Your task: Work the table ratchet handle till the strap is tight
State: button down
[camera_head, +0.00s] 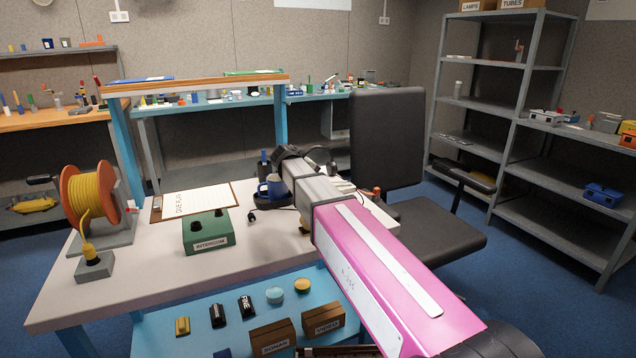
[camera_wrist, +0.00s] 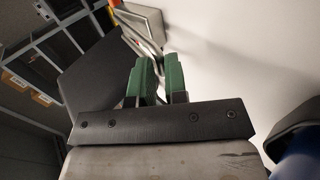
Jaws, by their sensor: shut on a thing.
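My gripper (camera_wrist: 158,62) shows in the wrist view with two green finger pads close together. A thin grey metal bar, which looks like the ratchet handle (camera_wrist: 150,42), runs to the pads, and the fingers are shut on it. A grey metal frame (camera_wrist: 147,18) stands just beyond the fingertips, over the pale tabletop. In the head view my pink and grey arm reaches over the right end of the table (camera_head: 130,270). It hides the ratchet and the fingertips there. I cannot make out the strap or how tight it is.
A green intercom box (camera_head: 207,232), a clipboard (camera_head: 195,201) and an orange cable reel (camera_head: 90,205) are further left on the table. A black chair (camera_head: 388,140) stands right behind my arm.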

jog(key=c, duration=1.2)
grip_release()
jog(key=v, duration=1)
jog(key=shift+s+a+r, duration=0.15)
jog(key=shift+a+r, duration=0.1)
jog(key=shift+a, duration=0.05)
